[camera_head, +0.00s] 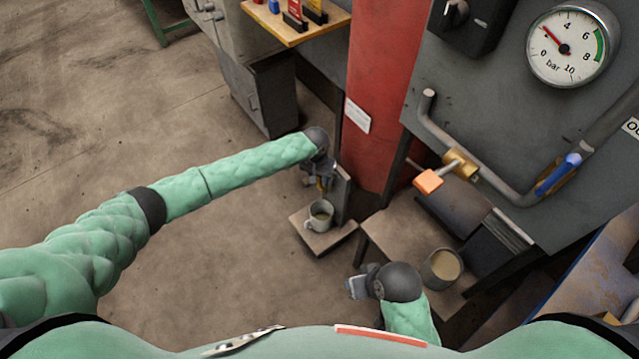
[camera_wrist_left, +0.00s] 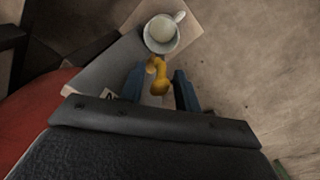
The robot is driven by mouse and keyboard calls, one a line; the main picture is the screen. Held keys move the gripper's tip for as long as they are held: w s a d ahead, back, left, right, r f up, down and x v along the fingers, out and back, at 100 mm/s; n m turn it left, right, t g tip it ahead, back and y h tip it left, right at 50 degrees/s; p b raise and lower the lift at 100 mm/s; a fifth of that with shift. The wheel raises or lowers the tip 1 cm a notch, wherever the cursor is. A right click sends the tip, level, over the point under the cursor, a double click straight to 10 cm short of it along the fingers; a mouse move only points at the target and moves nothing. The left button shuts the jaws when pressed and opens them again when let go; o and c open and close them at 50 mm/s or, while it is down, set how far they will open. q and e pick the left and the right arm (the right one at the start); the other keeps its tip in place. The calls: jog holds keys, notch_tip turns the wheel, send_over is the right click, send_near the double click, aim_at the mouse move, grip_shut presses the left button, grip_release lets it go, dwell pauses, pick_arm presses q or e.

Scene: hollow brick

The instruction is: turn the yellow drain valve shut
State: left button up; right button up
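The yellow drain valve (camera_head: 321,183) shows small just below my left gripper (camera_head: 318,172) in the head view, partly hidden by it. In the left wrist view the yellow handle (camera_wrist_left: 158,77) lies between the two dark fingers of the left gripper (camera_wrist_left: 160,88), with gaps on both sides. The left gripper is open around it. The valve's body and pipe are mostly hidden. My right gripper (camera_head: 357,287) is at the lower middle of the head view, away from the valve; its finger gap is not clear.
A cup (camera_head: 319,215) stands on a small plate (camera_head: 336,239) below the valve, also seen in the wrist view (camera_wrist_left: 161,32). A beige-filled pot (camera_head: 441,268) is right of my right gripper. A red column (camera_head: 378,90), orange-handled valve (camera_head: 428,181), blue lever (camera_head: 558,174) and gauge (camera_head: 572,46) are on the right.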

aim_at(320, 184)
pick_arm(q)
jog(key=shift+f, duration=1.6)
grip_shut()
jog(key=shift+d, duration=0.1)
